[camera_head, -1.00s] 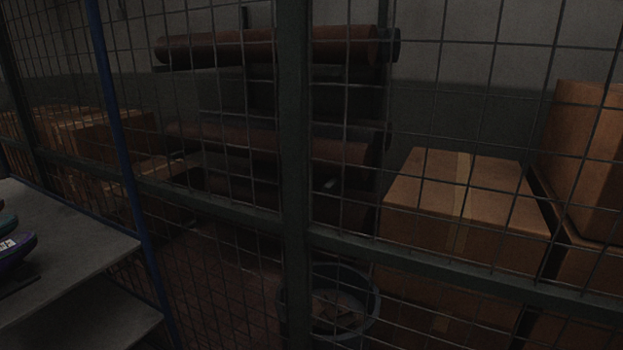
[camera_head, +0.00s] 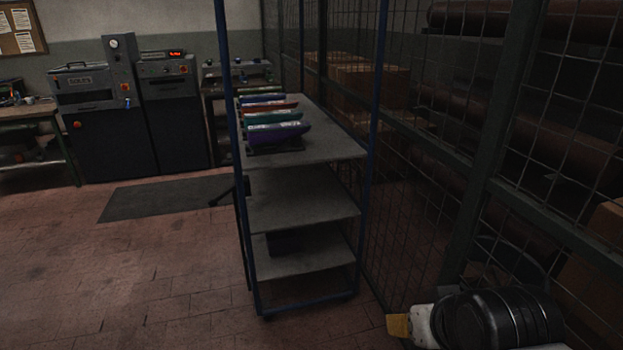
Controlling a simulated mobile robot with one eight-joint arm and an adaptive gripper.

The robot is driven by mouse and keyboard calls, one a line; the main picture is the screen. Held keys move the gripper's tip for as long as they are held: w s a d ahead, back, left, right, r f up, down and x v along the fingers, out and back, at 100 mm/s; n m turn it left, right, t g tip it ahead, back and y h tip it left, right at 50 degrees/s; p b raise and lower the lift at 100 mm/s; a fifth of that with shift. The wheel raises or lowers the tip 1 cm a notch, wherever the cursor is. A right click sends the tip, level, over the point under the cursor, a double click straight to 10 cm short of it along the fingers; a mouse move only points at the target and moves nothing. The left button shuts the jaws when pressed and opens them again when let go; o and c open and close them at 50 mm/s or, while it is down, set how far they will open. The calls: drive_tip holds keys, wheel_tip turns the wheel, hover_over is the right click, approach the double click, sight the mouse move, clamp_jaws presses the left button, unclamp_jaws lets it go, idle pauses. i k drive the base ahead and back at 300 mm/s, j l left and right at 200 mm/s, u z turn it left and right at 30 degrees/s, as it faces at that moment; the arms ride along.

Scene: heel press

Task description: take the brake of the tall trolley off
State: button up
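The tall trolley (camera_head: 302,207) stands upright in the middle of the head view, with blue posts and grey shelves. Several coloured shoe-shaped pieces (camera_head: 275,131) lie in a row on its upper shelf. A dark lever-like part (camera_head: 225,196) sticks out to the left at its left post; I cannot tell whether it is the brake. The wheels are small and dark at the bottom frame, and no brake pedal can be made out. Part of my arm (camera_head: 490,322), black and white, shows at the lower right, apart from the trolley. I cannot make out my gripper's fingers.
A wire mesh fence (camera_head: 410,190) runs close along the trolley's right side, with cardboard boxes and rolls behind it. Grey machines (camera_head: 110,120) and a workbench (camera_head: 35,110) stand at the back left. A dark mat (camera_head: 165,198) lies before the machines. The tiled floor left of the trolley is clear.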

sight(213, 201)
drive_tip(key=l+u, duration=0.2)
drive_tip(key=u, duration=0.25)
drive_tip(key=l+u, duration=0.2)
drive_tip(key=u, duration=0.3)
drive_tip(key=i+l, duration=0.25)
drive_tip(key=i, duration=0.15)
drive_tip(key=i+l, duration=0.2)
drive_tip(key=i, duration=0.25)
drive_tip(key=u, duration=0.05)
